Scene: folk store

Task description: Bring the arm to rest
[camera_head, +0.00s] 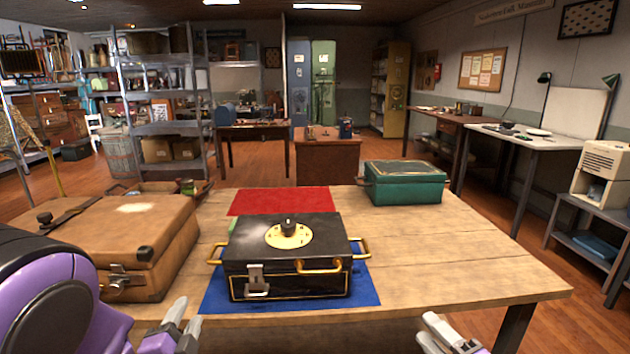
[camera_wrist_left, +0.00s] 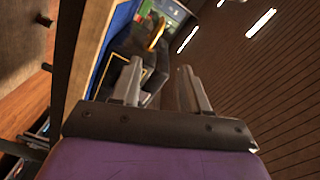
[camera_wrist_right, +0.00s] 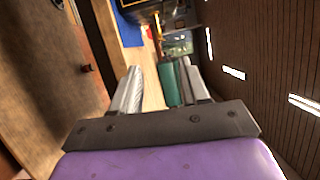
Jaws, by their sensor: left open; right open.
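My left gripper (camera_head: 180,326) is at the lower left of the head view, in front of the table's near edge. It is open and empty, and its two fingers stand apart in the left wrist view (camera_wrist_left: 158,88). My right gripper (camera_head: 452,338) is at the bottom of the head view, right of centre, by the near edge. It is open and empty in the right wrist view (camera_wrist_right: 164,88). A black box (camera_head: 285,258) with brass handles and a dial on its lid stands closed on a blue mat (camera_head: 215,296), between and beyond both grippers.
The wooden table (camera_head: 470,270) has free room at its right. A brown suitcase (camera_head: 110,235) lies at the left, close to my left arm. A red mat (camera_head: 283,201) and a green box (camera_head: 404,184) are at the back. A side bench (camera_head: 550,140) stands beyond the right edge.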

